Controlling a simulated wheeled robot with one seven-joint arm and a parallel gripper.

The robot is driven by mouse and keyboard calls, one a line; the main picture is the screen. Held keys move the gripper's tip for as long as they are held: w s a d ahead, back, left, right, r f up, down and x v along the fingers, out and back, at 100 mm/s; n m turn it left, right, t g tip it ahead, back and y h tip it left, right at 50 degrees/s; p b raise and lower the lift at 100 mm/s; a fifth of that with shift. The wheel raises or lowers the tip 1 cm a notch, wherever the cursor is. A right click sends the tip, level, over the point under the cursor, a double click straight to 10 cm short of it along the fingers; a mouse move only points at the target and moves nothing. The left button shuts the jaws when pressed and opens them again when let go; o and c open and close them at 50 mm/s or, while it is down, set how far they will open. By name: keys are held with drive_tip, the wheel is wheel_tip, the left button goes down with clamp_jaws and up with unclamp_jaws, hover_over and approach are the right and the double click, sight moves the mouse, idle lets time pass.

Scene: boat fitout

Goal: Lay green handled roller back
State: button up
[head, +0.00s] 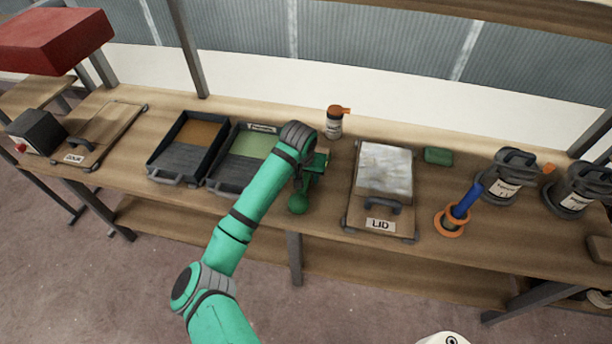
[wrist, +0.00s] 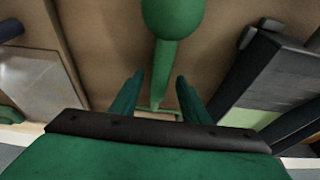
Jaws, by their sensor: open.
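The green handled roller shows its round green handle end (head: 298,204) at the front of the bench, just below my gripper (head: 315,172) in the head view. In the wrist view its green handle (wrist: 168,45) runs from the top edge down between my two fingers (wrist: 158,100), tapering to a thin part. The fingers are apart on either side of it, and I see no clear contact. The roller's far end is hidden by my gripper. Just left is a dark tray (head: 217,183) with a green panel, also at the right of the wrist view (wrist: 272,75).
Another dark tray (head: 155,170) with a brown panel stands further left. To the right are a board marked LID (head: 352,212), a blue-handled tool in an orange ring (head: 463,207) and lidded dark pots (head: 503,188). An orange-capped bottle (head: 334,125) stands behind my gripper.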

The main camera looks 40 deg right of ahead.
drive_tip(key=v, duration=1)
drive_tip(key=shift+r, duration=0.4)
